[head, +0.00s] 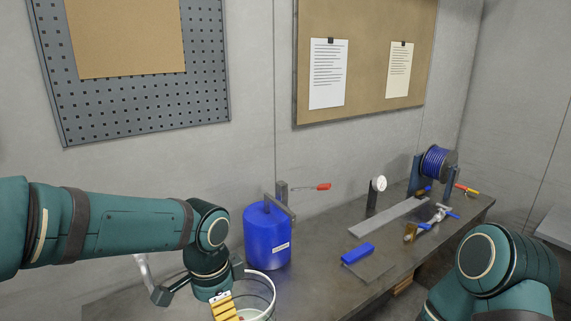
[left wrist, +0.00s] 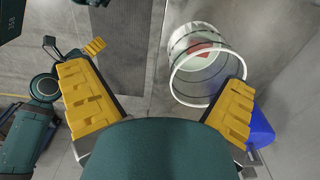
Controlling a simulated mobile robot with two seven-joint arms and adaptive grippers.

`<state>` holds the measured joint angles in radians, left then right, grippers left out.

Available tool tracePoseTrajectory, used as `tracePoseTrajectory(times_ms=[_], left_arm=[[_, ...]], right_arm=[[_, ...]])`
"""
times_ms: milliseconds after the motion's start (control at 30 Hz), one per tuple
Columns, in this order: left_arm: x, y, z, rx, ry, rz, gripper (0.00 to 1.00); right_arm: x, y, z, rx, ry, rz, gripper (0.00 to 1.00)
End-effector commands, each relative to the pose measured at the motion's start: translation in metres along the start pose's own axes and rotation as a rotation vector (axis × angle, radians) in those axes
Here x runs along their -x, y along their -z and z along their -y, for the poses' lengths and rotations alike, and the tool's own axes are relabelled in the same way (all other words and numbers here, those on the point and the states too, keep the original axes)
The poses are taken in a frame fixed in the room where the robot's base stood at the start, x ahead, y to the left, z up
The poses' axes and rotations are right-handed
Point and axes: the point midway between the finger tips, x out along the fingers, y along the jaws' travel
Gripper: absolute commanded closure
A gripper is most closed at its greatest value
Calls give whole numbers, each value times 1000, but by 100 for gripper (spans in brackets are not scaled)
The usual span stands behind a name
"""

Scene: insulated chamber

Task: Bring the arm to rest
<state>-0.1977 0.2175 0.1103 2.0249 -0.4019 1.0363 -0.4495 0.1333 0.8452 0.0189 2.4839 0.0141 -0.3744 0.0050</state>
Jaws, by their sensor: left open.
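My left arm reaches in from the left in the head view, and its gripper (head: 228,306) points down near the bottom edge. In the left wrist view the two yellow ribbed fingers (left wrist: 158,100) stand wide apart with nothing between their tips. A clear round container with white rims (head: 271,284) is right beside this gripper in the head view. It also shows beyond the right finger in the left wrist view (left wrist: 176,52). My right arm is at the lower right of the head view. A small yellow ribbed pad of my right gripper (left wrist: 95,46) shows in the left wrist view.
A blue canister (head: 266,240) stands on the grey bench (head: 320,255) behind the container. Farther right are a blue block (head: 358,253), a metal strip (head: 389,217), a dial gauge (head: 379,184) and a blue cable spool (head: 439,163). A red-handled screwdriver (head: 322,187) is by the wall.

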Motion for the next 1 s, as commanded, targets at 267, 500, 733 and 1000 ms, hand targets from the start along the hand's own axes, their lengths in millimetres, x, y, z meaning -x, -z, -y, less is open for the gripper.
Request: tracePoseTrajectory(times_ms=[267,500,733,1000], left_arm=[[-119,20,-17,256,-148,-133,0],[-223,13,-44,640,-250,-242,0],[-289,-15,-69,991,-259,-290,0],[-336,-34,-80,1147,-234,-302,0]], right_arm=[[0,0,0,0,0,-1,66],[0,0,0,0,0,0,66],[0,0,0,0,0,-1,66],[-23,-7,-8,3,0,10,66]])
